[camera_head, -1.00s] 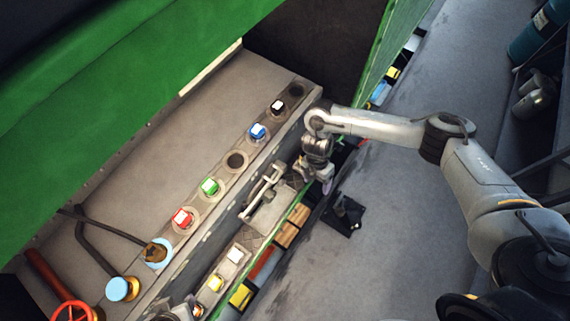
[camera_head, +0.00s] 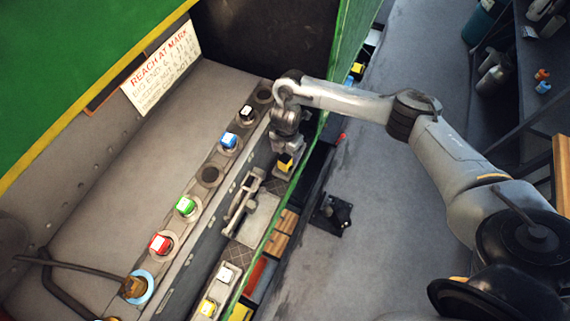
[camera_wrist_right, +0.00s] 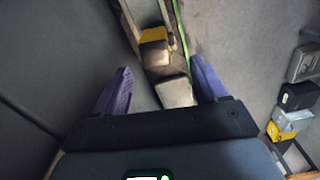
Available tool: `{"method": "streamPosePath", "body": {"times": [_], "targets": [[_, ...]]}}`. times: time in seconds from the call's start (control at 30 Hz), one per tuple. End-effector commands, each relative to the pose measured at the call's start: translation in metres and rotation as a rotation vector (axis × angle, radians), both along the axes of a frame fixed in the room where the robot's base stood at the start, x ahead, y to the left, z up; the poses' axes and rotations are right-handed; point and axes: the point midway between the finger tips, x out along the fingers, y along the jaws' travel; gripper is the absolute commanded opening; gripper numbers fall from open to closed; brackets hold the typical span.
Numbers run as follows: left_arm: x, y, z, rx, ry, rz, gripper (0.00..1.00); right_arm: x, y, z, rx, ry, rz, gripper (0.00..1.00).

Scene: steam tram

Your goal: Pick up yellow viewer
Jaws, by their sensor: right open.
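A yellow block-like piece with a dark lower part (camera_head: 285,163) shows just below my right gripper (camera_head: 284,151) in the head view, at the narrow ledge beside the green rail. In the right wrist view, a yellow piece with a tan face (camera_wrist_right: 155,42) lies ahead, beyond the fingertips. My right gripper is open there too (camera_wrist_right: 160,82), its two purple fingers wide apart. A pale block (camera_wrist_right: 175,92) shows between the fingers; I cannot tell whether it touches them. My left gripper is out of view.
Red (camera_head: 160,244), green (camera_head: 185,206), blue (camera_head: 229,141) and black (camera_head: 246,112) pieces with white tops sit in a row of sockets, one socket (camera_head: 209,175) empty. A metal handle (camera_head: 241,192) stands on the ledge. The green rail (camera_head: 275,215) borders it. Grey floor lies to the right.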

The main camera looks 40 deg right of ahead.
Motion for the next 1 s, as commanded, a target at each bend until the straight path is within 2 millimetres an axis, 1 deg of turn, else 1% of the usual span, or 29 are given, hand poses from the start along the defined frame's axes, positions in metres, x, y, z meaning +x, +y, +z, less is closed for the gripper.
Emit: {"method": "streamPosePath", "body": {"times": [0.07, 0.2, 0.33, 0.47, 0.67, 0.77, 1.0], "targets": [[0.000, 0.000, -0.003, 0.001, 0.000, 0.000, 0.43, 0.001, 0.000, -0.011, 0.001, 0.003, -0.001, 0.72], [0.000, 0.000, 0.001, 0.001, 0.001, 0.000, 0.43, 0.007, -0.002, -0.027, -0.001, 0.003, -0.001, 0.72], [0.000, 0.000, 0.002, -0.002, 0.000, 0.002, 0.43, 0.006, -0.002, -0.041, 0.000, 0.002, 0.000, 0.72], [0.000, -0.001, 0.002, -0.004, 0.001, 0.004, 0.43, 0.006, -0.002, -0.047, 0.000, 0.001, 0.000, 0.72], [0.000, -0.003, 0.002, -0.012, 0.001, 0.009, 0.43, 0.006, -0.002, -0.047, 0.000, 0.001, 0.001, 0.72], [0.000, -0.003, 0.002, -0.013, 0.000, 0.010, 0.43, 0.006, -0.002, -0.047, 0.000, 0.000, 0.001, 0.59], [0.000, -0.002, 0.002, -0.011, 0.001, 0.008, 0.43, 0.006, -0.002, -0.047, 0.000, 0.000, 0.001, 0.22]]}}
